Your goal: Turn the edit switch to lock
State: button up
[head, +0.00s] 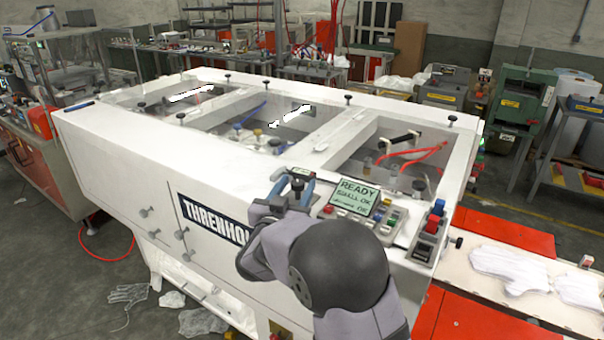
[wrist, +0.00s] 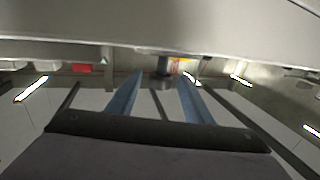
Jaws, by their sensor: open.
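My gripper (head: 294,184) is at the near edge of the white machine's top, left of the green display (head: 356,196) reading READY. Its two blue fingers are apart; they also show in the wrist view (wrist: 161,76). A small dark knob-like part (wrist: 165,65) shows between and beyond the fingertips in the wrist view, below a pale surface. I cannot tell whether it is the edit switch or whether the fingers touch it. No edit or lock label is readable, and my wrist hides part of the panel.
A control panel (head: 348,215) with coloured buttons lies right of the gripper. A grey box with red and blue knobs (head: 430,228) stands farther right. White gloves (head: 510,268) lie on the conveyor at the right. The machine's top (head: 160,135) has several open bays.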

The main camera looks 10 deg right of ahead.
aim_at(300, 180)
jog(key=shift+p+x, duration=1)
jog(key=shift+x, duration=1.65)
